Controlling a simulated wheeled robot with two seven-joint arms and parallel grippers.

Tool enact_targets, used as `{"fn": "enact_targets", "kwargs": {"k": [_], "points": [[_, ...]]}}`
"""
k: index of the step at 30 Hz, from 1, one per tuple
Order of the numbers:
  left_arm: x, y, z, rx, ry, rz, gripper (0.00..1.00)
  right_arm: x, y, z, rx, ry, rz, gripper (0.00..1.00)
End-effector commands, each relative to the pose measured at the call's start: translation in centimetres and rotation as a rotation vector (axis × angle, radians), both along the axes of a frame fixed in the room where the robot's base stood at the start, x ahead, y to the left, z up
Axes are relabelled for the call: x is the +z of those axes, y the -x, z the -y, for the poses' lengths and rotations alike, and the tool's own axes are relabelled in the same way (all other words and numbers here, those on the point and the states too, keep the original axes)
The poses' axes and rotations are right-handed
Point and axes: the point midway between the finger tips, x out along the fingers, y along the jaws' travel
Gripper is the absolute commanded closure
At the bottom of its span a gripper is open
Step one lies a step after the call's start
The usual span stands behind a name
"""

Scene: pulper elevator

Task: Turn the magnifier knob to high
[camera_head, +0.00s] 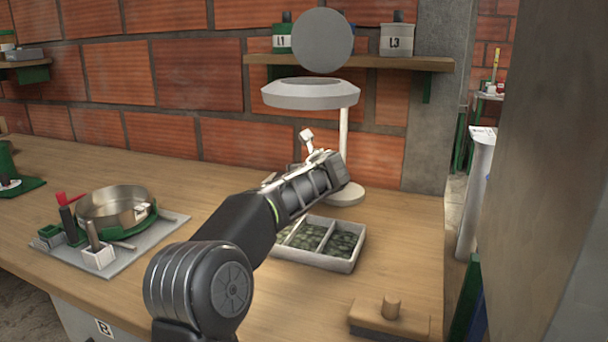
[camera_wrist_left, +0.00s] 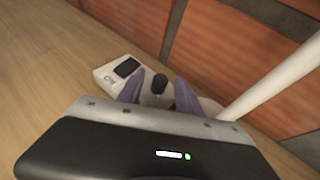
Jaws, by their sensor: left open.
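The magnifier has a pale ring-shaped head (camera_head: 311,96), a white pole (camera_head: 344,130) and a round white base (camera_head: 347,196) on the wooden bench. In the left wrist view, the dark knob (camera_wrist_left: 160,82) stands on the pale base, with a black square (camera_wrist_left: 126,67) beside it. My left gripper (camera_wrist_left: 158,88) is open, its two purplish fingers on either side of the knob in the picture. I cannot tell whether they touch it. In the head view, my left arm hides the knob and the fingertips. My right gripper is out of view.
A divided tray (camera_head: 362,243) of dark pieces lies right of my left arm. A metal pan (camera_head: 112,206) sits on a grey board at the left. A wooden block with a peg (camera_head: 392,309) is at the front right. A shelf (camera_head: 385,62) hangs behind the magnifier.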

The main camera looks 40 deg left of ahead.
Motion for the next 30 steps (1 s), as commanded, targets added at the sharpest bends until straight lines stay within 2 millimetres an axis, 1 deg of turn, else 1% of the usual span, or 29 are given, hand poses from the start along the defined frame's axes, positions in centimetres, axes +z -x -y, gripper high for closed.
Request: {"fn": "enact_targets", "kwargs": {"k": [5,8,18,21,30], "points": [[0.2,0.2,0.2,-0.001,0.000,0.002,0.58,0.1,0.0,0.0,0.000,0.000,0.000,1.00],[0.6,0.6,0.9,-0.002,0.000,0.001,0.58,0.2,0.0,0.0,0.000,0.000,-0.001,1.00],[2.6,3.8,4.6,-0.002,0.000,0.001,0.58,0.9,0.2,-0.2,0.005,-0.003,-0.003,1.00],[2.9,4.4,5.2,0.000,-0.001,-0.001,0.58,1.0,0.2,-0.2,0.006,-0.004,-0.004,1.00],[3.0,4.7,5.5,0.000,0.000,0.000,0.58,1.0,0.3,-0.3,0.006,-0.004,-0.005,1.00]]}}
